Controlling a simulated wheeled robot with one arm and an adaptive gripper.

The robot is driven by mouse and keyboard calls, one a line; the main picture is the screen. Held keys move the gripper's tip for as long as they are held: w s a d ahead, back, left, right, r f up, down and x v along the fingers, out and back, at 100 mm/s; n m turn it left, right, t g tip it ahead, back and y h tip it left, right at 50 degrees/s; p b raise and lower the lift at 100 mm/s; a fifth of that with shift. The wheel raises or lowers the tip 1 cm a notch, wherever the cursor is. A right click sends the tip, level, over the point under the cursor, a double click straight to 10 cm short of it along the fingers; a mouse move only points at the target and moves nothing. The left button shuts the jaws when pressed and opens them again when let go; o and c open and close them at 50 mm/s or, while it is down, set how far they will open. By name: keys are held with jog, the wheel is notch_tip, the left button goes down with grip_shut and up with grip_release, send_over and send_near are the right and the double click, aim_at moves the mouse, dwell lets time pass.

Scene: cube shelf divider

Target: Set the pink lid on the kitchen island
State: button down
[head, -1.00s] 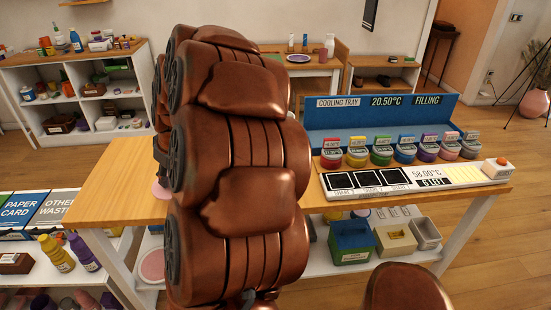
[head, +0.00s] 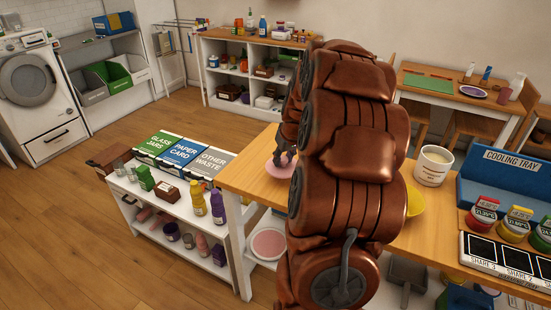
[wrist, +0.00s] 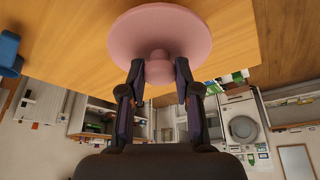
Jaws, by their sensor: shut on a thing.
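The pink lid (head: 280,169) is over the left end of the wooden-topped kitchen island (head: 245,178), partly hidden by my arm in the head view. In the wrist view the lid (wrist: 160,35) shows as a round disc with a small knob. My gripper (head: 285,158) is shut on that knob, its two fingers (wrist: 159,72) on either side. The island top (wrist: 225,35) lies behind the lid there. I cannot tell whether the lid touches the wood or hangs just above it.
On the island, a white pot (head: 433,166), a yellow bowl (head: 415,201) and the blue cooling tray (head: 500,192) stand right of my arm. A low shelf with waste boxes (head: 178,153) stands to the left. The island's left end looks clear around the lid.

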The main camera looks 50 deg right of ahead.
aim_at(282, 161)
jog(key=shift+w+d+f+p, duration=0.15)
jog(key=shift+w+p, duration=0.3)
jog(key=shift+w, duration=1.4)
notch_tip(282, 161, down, 3)
jog(key=shift+f+p, duration=0.15)
jog(key=shift+p, duration=0.65)
jog(key=shift+f, duration=0.15)
jog(key=shift+f, duration=0.2)
jog(key=c, duration=0.8)
grip_release()
jog(key=shift+r, duration=0.1)
jog(key=shift+r, duration=0.2)
jog(key=b+v, duration=0.3)
jog(key=v, duration=0.8)
jog(key=shift+s+r, duration=0.1)
jog(key=shift+r, duration=0.3)
